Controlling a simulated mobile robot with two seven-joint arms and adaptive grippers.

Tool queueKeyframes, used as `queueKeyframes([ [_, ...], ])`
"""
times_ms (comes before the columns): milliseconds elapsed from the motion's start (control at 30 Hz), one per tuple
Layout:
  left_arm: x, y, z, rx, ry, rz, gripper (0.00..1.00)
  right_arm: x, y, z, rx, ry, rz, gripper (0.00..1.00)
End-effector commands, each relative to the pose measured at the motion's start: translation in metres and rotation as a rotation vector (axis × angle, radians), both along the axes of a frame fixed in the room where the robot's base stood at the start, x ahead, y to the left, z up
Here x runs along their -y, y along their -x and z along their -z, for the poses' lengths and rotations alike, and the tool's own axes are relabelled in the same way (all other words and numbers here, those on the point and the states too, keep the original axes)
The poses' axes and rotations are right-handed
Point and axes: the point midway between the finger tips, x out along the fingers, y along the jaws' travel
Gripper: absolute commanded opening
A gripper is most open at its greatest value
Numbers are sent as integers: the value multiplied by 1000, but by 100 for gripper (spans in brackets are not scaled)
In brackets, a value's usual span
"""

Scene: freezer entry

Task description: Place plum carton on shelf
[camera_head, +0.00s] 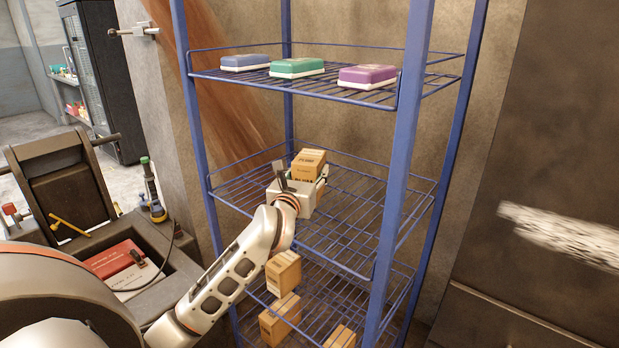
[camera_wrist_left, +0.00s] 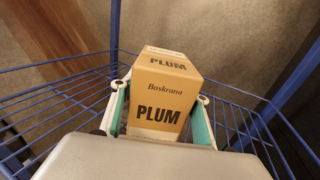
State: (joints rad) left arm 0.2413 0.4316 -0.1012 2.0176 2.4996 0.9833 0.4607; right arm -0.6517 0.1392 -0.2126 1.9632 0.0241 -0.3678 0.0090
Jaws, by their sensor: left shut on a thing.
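The plum carton (camera_head: 308,163) is a tan box, marked "PLUM" in the left wrist view (camera_wrist_left: 158,95). It stands upright at the middle shelf (camera_head: 350,210) of the blue wire rack. My left gripper (camera_head: 311,183) is shut on the carton, with a green-padded finger on each side of it in the left wrist view (camera_wrist_left: 160,112). The gripper hides the carton's lower part in the head view, so I cannot tell whether its base touches the wires. My right gripper is not in view.
The top shelf holds a blue box (camera_head: 245,62), a green box (camera_head: 297,67) and a purple box (camera_head: 367,76). Several tan cartons (camera_head: 284,272) stand on the lower shelf. Blue posts (camera_head: 403,150) bound the rack. The middle shelf is otherwise bare.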

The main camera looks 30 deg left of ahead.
Motion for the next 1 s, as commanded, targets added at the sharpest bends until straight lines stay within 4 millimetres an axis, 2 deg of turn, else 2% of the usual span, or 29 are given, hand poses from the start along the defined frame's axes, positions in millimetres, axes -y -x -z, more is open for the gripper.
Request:
queueKeyframes([
  [133,0,0,12,4,-2,0,10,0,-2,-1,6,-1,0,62],
  [533,0,0,16,4,-3,0,10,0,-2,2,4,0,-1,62],
  [567,0,0,18,1,-1,0,50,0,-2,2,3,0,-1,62],
  [600,0,0,18,1,-1,0,61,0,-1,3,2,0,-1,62],
  [1000,0,0,14,2,-1,0,62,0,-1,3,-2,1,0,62],
])
